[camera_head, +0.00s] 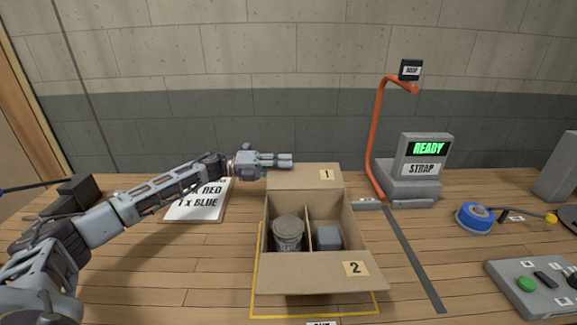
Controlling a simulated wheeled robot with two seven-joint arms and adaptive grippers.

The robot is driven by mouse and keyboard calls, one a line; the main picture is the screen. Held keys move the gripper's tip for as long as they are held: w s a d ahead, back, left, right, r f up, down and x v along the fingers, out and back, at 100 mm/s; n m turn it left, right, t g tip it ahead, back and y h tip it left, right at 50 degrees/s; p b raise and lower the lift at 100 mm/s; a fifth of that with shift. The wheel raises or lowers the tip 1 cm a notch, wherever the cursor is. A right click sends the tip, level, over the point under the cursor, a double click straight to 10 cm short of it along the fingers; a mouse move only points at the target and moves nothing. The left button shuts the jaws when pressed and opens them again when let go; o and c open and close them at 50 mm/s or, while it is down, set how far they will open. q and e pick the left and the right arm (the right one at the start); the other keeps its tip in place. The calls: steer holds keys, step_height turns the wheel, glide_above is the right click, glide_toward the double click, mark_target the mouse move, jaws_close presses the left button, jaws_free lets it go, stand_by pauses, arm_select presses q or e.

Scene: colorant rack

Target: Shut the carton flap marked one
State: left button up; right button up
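The open carton (355,226) stands on the table. Its flap marked 1 (310,178) is at the far side, raised and leaning back. The flap marked 2 (320,270) is folded outward at the near side. Inside, a divider separates a round lidded can (287,233) on the left from a grey-blue block (327,238) on the right. My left gripper (290,160) is at the top left edge of flap 1, its fingers pointing right and looking close together. I cannot tell whether it touches the flap. My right gripper is out of view.
A strap machine (412,180) showing READY, with an orange arched post (373,135), stands at the right. A blue tape roll (476,215) and a button panel (530,287) are further right. Yellow lines frame the carton.

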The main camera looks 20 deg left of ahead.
arm_select(q)
steer(key=shift+x, duration=0.85)
jaws_close()
